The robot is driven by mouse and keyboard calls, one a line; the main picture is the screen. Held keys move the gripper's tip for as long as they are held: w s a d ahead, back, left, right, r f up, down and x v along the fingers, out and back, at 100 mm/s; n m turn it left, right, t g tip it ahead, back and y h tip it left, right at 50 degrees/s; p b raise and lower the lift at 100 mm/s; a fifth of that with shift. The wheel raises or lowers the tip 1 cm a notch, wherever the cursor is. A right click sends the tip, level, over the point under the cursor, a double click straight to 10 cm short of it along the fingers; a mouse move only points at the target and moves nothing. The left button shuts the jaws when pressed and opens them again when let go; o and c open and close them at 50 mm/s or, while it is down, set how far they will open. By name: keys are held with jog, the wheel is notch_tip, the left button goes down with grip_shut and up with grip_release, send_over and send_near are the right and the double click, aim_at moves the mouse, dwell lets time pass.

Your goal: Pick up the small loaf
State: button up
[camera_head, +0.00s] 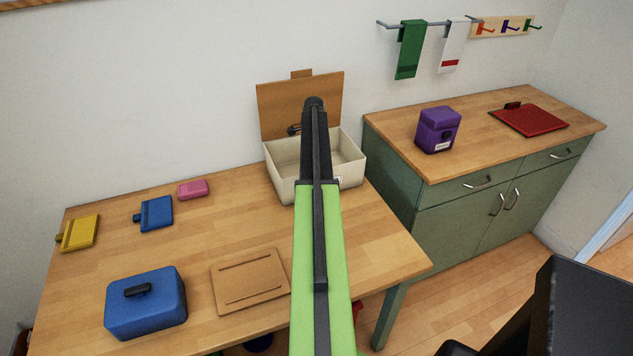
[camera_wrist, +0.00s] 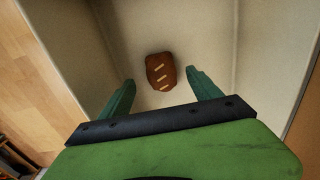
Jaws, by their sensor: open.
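The small loaf (camera_wrist: 160,71) is brown with pale slashes across its top. In the wrist view it lies on the floor of the cream box, ahead of and between my gripper's fingers. My gripper (camera_wrist: 158,95) is open and empty, its two green fingers apart. In the head view the cream box (camera_head: 287,187) stands at the back right of the wooden table with its wooden lid (camera_head: 270,102) raised. My green arm reaches over the box there, and the loaf cannot be seen in that view.
On the table are a blue lidded box (camera_head: 146,312), a wooden board (camera_head: 249,281), a blue board (camera_head: 157,214), a yellow board (camera_head: 81,233) and a pink block (camera_head: 192,189). A green cabinet at right bears a purple canister (camera_head: 437,130) and a red board (camera_head: 530,121). The box walls surround the loaf.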

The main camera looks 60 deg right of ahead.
jog(key=f+b, duration=0.5)
jog(key=shift+s+d+f, duration=0.1)
jog(key=shift+d+f, duration=0.1)
jog(key=shift+d, duration=0.05)
jog(key=shift+r, duration=0.2)
jog(key=c, duration=1.4)
jog(key=shift+c, duration=0.2)
notch_tip(320, 180, up, 10)
jog(key=p, duration=1)
jog(key=shift+r, duration=0.15)
